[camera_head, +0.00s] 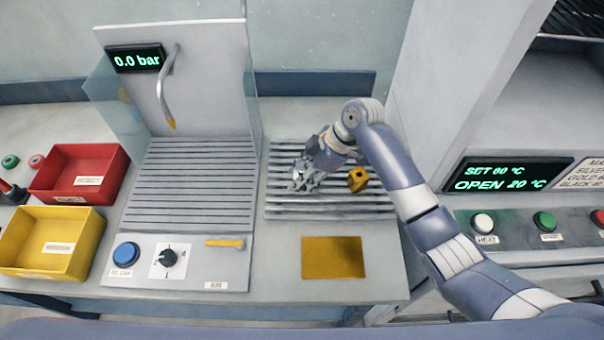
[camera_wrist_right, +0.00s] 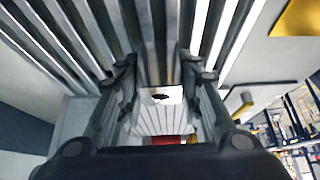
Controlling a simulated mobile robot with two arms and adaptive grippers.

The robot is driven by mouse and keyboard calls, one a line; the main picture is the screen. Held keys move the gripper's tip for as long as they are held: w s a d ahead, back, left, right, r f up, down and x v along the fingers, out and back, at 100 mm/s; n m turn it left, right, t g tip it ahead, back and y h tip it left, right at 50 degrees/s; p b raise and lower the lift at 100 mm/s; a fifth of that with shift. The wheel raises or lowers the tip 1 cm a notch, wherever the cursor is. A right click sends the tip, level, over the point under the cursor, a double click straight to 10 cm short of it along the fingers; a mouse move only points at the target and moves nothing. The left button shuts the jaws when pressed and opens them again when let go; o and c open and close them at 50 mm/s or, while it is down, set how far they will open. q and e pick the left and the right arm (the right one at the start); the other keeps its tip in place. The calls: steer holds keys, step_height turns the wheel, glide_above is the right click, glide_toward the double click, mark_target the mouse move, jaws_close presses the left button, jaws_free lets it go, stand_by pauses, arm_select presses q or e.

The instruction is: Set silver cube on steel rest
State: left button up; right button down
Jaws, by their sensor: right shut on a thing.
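The slatted steel rest (camera_head: 330,209) lies on the bench right of the pressure station. My right gripper (camera_head: 303,182) reaches in from the right and points down over the left half of these slats. It is shut on the silver cube (camera_wrist_right: 160,94), which shows between the fingertips in the right wrist view as a pale face with a dark mark. Slats run close behind the cube there; I cannot tell whether it touches them. In the head view the fingers mostly hide the cube. My left gripper is not in view.
A gold cube (camera_head: 358,179) sits on the slats just right of my gripper. A gold plate (camera_head: 333,258) lies in front of the rest. The pressure station (camera_head: 180,262), a red bin (camera_head: 50,182) and a yellow bin (camera_head: 38,262) stand left. An oven panel (camera_head: 510,175) stands right.

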steer(key=shift+f, duration=0.1)
steer(key=c, duration=1.1)
jaws_free()
steer(key=shift+r, duration=0.2)
steer(key=b+v, duration=0.2)
steer(key=v, duration=1)
